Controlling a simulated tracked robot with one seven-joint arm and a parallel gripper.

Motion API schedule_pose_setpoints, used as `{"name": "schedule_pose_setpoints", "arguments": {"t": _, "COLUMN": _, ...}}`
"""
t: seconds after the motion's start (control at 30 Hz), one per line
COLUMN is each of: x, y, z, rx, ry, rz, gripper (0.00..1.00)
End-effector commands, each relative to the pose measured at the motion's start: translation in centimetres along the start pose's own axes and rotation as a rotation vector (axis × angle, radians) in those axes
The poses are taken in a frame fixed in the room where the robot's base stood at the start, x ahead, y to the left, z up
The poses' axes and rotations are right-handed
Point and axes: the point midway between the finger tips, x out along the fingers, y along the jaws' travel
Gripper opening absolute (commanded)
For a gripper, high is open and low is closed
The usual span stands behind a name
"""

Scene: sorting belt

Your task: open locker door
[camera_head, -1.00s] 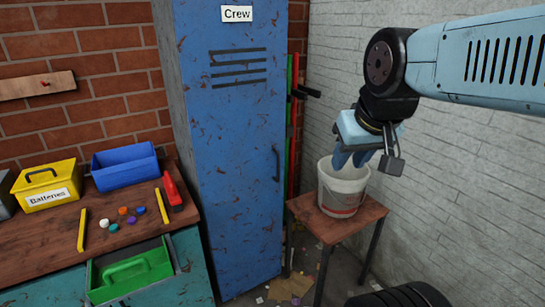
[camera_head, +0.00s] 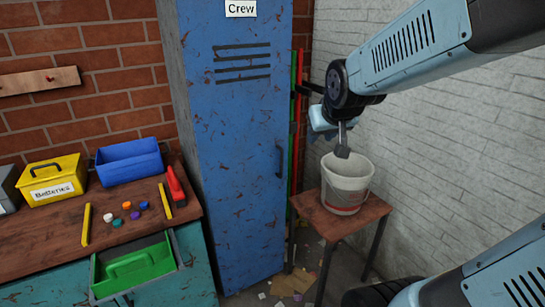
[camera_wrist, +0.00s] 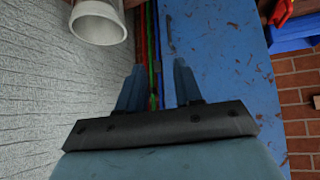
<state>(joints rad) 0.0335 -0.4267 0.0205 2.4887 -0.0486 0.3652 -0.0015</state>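The blue, rust-flecked locker door (camera_head: 235,130) is shut, with a "Crew" label at its top and slats below that. Its dark upright handle (camera_head: 279,160) is near the door's right edge. The door also fills the upper right of the wrist view (camera_wrist: 220,60), where a dark bar that looks like the handle (camera_wrist: 169,38) shows ahead. My gripper (camera_wrist: 155,85) is open and empty there, with its two fingers apart. In the head view my gripper hangs right of the locker, above and right of the handle; its fingers are mostly hidden.
A white bucket (camera_head: 346,185) stands on a small wooden stool (camera_head: 345,222) below my gripper. Red and green poles (camera_head: 297,120) stand beside the locker. The brick wall (camera_head: 440,140) closes the right side. A workbench (camera_head: 60,235) with bins stands left.

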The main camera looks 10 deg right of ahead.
Motion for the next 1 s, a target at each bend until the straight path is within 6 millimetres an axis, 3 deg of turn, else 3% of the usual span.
{"name": "schedule_pose_setpoints", "arguments": {"t": 0.03, "x": 1.8, "y": 0.1, "z": -0.7, "rx": -0.005, "ry": 0.017, "rz": 0.002, "gripper": 0.35}}
{"name": "schedule_pose_setpoints", "arguments": {"t": 0.2, "x": 6.8, "y": 0.4, "z": -3.1, "rx": -0.025, "ry": 0.110, "rz": 0.005, "gripper": 0.35}}
{"name": "schedule_pose_setpoints", "arguments": {"t": 0.5, "x": 15.4, "y": 0.6, "z": -5.5, "rx": -0.054, "ry": 0.275, "rz": -0.006, "gripper": 0.35}}
{"name": "schedule_pose_setpoints", "arguments": {"t": 0.77, "x": 22.0, "y": 0.3, "z": -5.7, "rx": -0.069, "ry": 0.419, "rz": -0.030, "gripper": 0.35}}
{"name": "schedule_pose_setpoints", "arguments": {"t": 1.0, "x": 27.2, "y": -0.1, "z": -4.5, "rx": -0.067, "ry": 0.554, "rz": -0.062, "gripper": 0.35}}
